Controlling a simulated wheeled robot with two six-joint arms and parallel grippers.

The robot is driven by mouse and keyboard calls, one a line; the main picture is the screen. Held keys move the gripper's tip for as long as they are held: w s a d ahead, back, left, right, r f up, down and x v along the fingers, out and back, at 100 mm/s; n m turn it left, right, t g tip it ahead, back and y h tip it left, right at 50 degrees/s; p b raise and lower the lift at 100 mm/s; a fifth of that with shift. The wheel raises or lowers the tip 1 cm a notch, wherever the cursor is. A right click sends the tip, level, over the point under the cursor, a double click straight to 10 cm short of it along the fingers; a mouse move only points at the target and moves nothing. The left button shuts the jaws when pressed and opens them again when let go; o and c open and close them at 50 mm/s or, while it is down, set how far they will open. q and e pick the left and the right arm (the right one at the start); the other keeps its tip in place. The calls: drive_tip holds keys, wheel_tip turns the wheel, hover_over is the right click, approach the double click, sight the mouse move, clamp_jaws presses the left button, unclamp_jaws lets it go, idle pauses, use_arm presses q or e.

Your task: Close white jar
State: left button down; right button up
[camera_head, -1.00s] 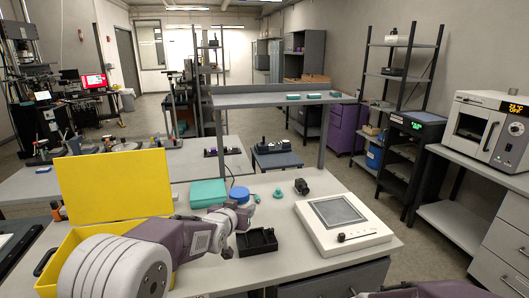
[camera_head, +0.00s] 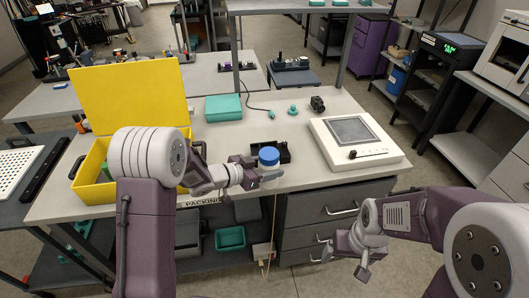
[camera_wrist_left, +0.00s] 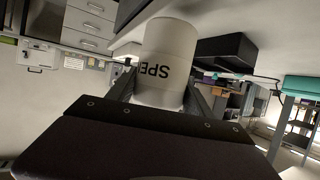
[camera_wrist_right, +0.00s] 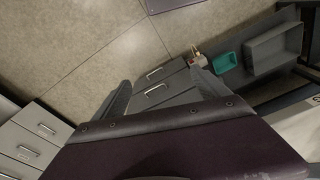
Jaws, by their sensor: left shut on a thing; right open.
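The white jar (camera_head: 269,172) has a blue lid (camera_head: 268,155) on top and looks about upright near the table's front edge. I cannot tell whether the lid is fully tightened. My left gripper (camera_head: 262,172) is shut around the jar's white body from the left. In the left wrist view the jar (camera_wrist_left: 166,62) shows lettering starting "SPE" between the fingers; the lid is out of sight there. My right gripper (camera_head: 345,262) is open and empty, low in front of the drawers.
A black tray (camera_head: 286,148) is right behind the jar. A white device with a grey panel (camera_head: 352,132) stands to the right. A teal case (camera_head: 223,108), a small teal piece (camera_head: 293,110) and a black item (camera_head: 317,104) lie farther back. An open yellow box (camera_head: 130,90) is left.

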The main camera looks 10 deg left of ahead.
idle(0.3)
drive_tip(key=o, duration=0.3)
drive_tip(key=r, duration=0.4)
drive_tip(key=s+r, duration=0.1)
drive_tip(key=r, duration=0.7)
drive_tip(key=shift+s+d, duration=0.1)
drive_tip(key=shift+s, duration=0.05)
